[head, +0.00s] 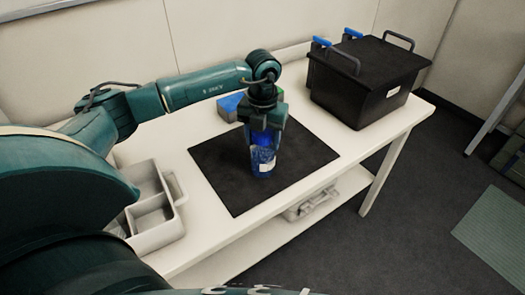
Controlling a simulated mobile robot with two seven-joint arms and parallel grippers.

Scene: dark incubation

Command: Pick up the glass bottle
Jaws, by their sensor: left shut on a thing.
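The glass bottle (262,164) is blue with a pale label and stands upright over the black mat (220,179) on the white table. My left gripper (264,138) comes down on it from above and is shut on its upper part, which the fingers partly hide. I cannot tell whether the bottle's base touches the mat. My right gripper is not in view.
A black lidded box (365,82) with grey handles and blue clips stands at the table's right end. A grey divided tray (155,214) is at the left. A blue block (230,104) sits behind the mat. A shelf (250,250) runs below.

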